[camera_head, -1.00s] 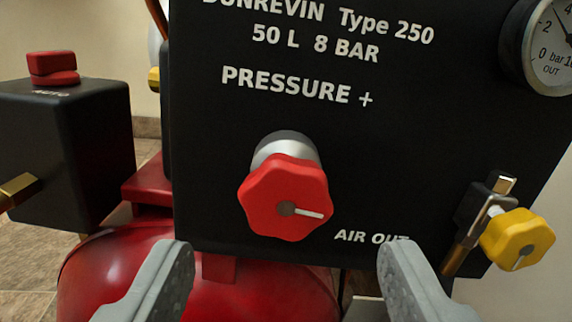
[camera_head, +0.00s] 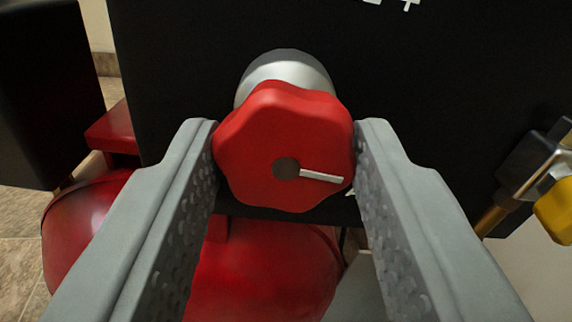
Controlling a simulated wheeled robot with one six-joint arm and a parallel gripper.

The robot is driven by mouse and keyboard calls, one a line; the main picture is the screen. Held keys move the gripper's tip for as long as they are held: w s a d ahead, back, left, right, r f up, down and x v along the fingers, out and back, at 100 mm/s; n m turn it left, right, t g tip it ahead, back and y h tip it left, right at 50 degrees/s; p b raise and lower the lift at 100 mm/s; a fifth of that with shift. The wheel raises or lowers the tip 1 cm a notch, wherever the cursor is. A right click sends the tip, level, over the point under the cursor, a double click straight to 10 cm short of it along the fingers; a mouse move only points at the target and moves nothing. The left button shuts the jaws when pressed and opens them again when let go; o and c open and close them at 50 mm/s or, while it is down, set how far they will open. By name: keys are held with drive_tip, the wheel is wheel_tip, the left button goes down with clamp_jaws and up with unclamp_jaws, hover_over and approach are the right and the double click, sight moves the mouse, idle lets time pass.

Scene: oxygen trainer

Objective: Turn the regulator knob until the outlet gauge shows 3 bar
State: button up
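The red lobed regulator knob (camera_head: 265,135) is in the middle of the view, on a silver collar (camera_head: 286,72) that comes out of the black panel. Its white pointer line points right and slightly down. My gripper (camera_head: 285,140) has one grey finger on each side of the knob. Both fingers appear to touch its rim, closed on it left and right. The outlet gauge is out of view now, so its reading cannot be seen.
The black panel (camera_head: 430,100) fills the background. A yellow knob (camera_head: 556,214) on a brass and black valve is at the right edge. A red tank (camera_head: 265,275) lies below. A black box (camera_head: 40,100) stands at the left.

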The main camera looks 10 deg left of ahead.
drive_tip(key=shift+m, duration=0.7)
drive_tip(key=o, duration=1)
drive_tip(key=shift+c, duration=0.2)
drive_tip(key=v, duration=1.7)
drive_tip(key=shift+s, duration=0.25)
drive_tip(key=shift+r, duration=0.1)
